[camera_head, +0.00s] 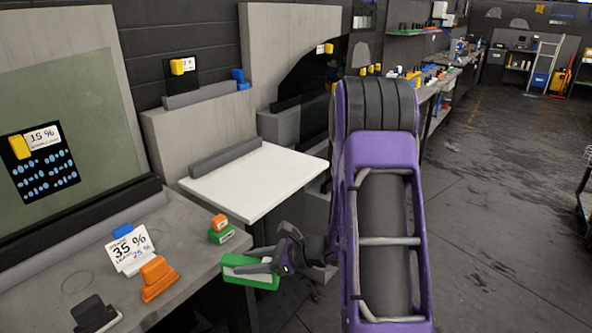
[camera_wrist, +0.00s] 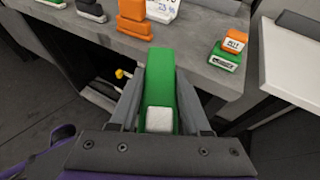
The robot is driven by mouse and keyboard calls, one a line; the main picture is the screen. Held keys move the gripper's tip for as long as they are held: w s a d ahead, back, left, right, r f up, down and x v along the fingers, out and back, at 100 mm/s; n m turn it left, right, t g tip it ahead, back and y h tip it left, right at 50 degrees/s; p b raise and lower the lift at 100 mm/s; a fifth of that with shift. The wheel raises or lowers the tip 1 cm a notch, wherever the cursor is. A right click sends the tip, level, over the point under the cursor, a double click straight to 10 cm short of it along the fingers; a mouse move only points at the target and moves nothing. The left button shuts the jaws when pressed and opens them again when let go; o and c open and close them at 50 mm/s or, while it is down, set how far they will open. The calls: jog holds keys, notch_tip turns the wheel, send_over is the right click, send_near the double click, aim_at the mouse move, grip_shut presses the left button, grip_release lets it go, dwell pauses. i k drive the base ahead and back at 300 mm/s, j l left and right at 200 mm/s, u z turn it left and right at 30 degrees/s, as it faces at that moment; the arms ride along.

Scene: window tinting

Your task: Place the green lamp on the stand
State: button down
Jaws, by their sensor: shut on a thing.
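My gripper (camera_head: 258,267) is shut on a green block-like piece with a white square part, which I take as the green lamp (camera_head: 268,281). In the wrist view the lamp (camera_wrist: 160,70) lies lengthwise between the two fingers (camera_wrist: 161,105). It is held in the air just off the front edge of the grey bench, apart from it. I cannot tell for sure which thing is the stand; a white-topped table (camera_head: 262,175) stands behind, right of the bench.
On the grey bench (camera_head: 190,225) sit a small orange-and-green piece (camera_head: 220,230), an orange block (camera_head: 157,278), a black block (camera_head: 95,315) and a "35 %" card (camera_head: 130,250). A grey bar (camera_head: 226,157) lies along the white table's back edge. The white top is otherwise clear.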

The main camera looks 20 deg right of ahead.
aim_at(302, 164)
jog(key=i+l+z, duration=0.7)
jog(key=i, duration=0.35)
jog(key=i+l, duration=0.3)
jog(key=i+z, duration=0.05)
jog(key=i, duration=0.05)
